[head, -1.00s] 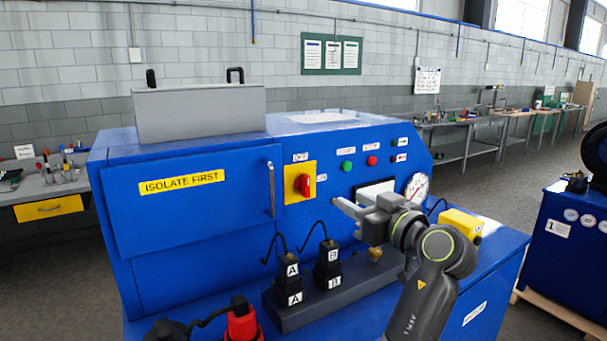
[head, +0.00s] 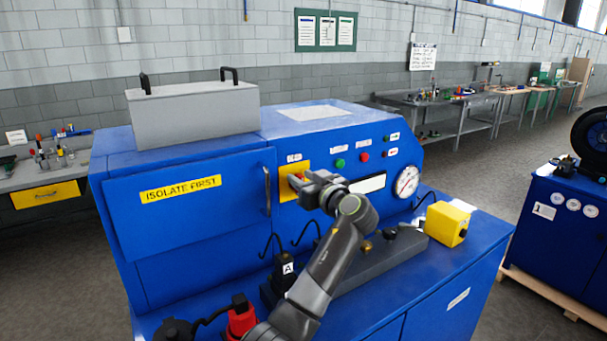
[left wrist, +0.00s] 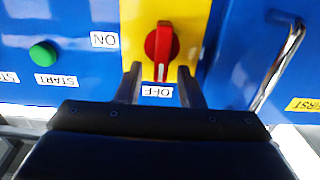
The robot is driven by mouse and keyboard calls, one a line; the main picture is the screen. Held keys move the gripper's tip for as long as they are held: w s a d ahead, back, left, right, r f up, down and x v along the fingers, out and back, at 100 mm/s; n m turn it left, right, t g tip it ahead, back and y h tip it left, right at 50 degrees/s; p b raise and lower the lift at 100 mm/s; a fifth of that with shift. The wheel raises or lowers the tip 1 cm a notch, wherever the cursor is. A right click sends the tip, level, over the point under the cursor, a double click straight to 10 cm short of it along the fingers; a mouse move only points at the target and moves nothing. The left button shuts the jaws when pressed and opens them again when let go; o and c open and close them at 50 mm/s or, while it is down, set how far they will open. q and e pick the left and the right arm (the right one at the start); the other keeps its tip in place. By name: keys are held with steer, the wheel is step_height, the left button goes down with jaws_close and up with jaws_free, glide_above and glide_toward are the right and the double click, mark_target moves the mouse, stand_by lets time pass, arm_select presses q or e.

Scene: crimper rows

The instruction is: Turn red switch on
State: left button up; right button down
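The red switch (left wrist: 161,52) is a rotary knob on a yellow plate (left wrist: 184,25) on the blue machine's front. In the left wrist view, which is upside down, its white line points at the OFF label (left wrist: 157,91); the ON label (left wrist: 104,40) is off to the side. In the head view the plate (head: 285,190) shows, but the knob is mostly hidden by my gripper. My left gripper (head: 297,184) is open in front of it. In the left wrist view its fingertips (left wrist: 160,72) are on either side of the knob's OFF end, with gaps. My right gripper is not seen.
A door handle (head: 267,190) stands out beside the plate. Green (head: 340,163) and red (head: 364,156) buttons and a gauge (head: 407,181) are on the same panel. Below are a black plug marked A (head: 287,268), cables and a yellow box (head: 447,223).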

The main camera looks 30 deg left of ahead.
arm_select(q)
jaws_close()
steer(key=shift+w+m, duration=0.1)
steer(key=shift+m, duration=0.2)
steer(key=m, duration=0.1)
steer(key=m+b, duration=0.1)
steer(key=m, duration=0.1)
steer(key=shift+w+d+f+b, duration=0.1)
steer(key=shift+w+d+b, duration=0.2)
steer(key=shift+b, duration=0.1)
steer(key=shift+w+d+f+m+p, duration=0.1)
steer(key=shift+w+f+m+p, duration=0.2)
steer(key=shift+m, duration=2.15)
steer(key=shift+w+d+f+m+p, duration=0.15)
steer(key=shift+f+m+p, duration=0.25)
steer(key=shift+m, duration=2)
steer(key=shift+w+d+f+m+p, duration=0.1)
steer(key=shift+w+f+m+p, duration=0.25)
steer(key=shift+m, duration=2.1)
steer(key=shift+s+f, duration=0.1)
